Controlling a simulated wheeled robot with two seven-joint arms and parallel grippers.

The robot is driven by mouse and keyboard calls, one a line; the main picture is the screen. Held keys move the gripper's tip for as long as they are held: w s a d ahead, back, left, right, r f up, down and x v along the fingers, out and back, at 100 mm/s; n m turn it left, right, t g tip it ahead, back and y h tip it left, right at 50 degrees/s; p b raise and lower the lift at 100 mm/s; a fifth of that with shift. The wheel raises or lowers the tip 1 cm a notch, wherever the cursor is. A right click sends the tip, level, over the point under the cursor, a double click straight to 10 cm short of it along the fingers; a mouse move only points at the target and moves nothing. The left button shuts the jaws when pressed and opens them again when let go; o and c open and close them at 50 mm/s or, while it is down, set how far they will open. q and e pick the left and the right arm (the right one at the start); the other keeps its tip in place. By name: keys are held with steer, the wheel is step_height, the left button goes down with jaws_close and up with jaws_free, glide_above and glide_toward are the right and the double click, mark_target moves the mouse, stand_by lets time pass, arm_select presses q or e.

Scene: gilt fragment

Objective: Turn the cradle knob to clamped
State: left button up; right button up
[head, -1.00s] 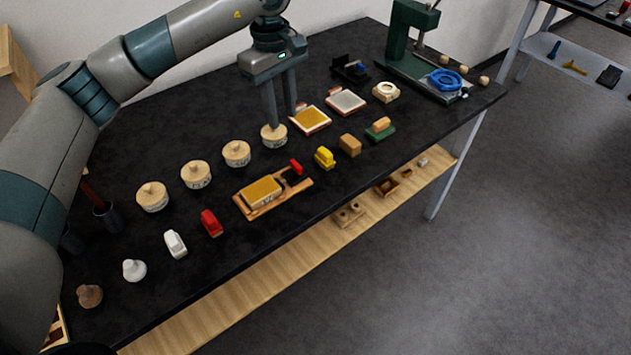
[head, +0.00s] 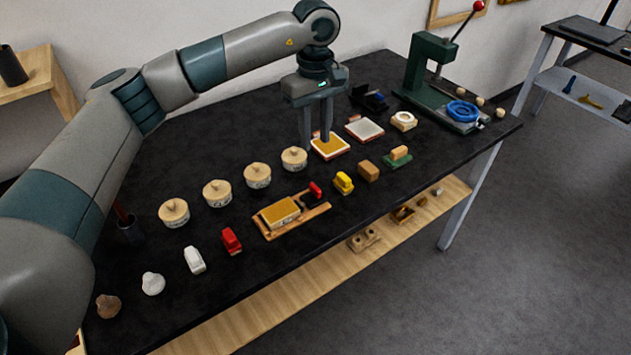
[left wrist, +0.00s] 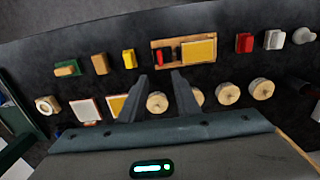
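The cradle is a wooden tray (head: 268,232) holding a gold-faced block (head: 280,211), near the table's front middle. A small red knob-like piece (head: 315,190) stands on a dark part at its right end; its setting is too small to read. The cradle also shows in the left wrist view (left wrist: 184,39), with the red piece at its left end. My left gripper (head: 316,146) is open and empty, pointing down behind the cradle, beside the rightmost lidded round pot (head: 294,159) and the gold-faced tile (head: 330,146). My right gripper is not in view.
Several lidded pots (head: 217,193) form a row behind the cradle. A red block (head: 231,241) and white block (head: 194,260) stand left of it; a yellow block (head: 343,183) stands right. A green press (head: 429,65) stands at the far right. Bare black tabletop lies between pots and cradle.

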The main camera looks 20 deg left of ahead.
mark_target(315, 187)
arm_select(q)
step_height(315, 187, down, 14)
steer(key=p, duration=0.5)
steer(key=shift+r, duration=0.1)
steer(key=shift+f, duration=0.8)
jaws_close()
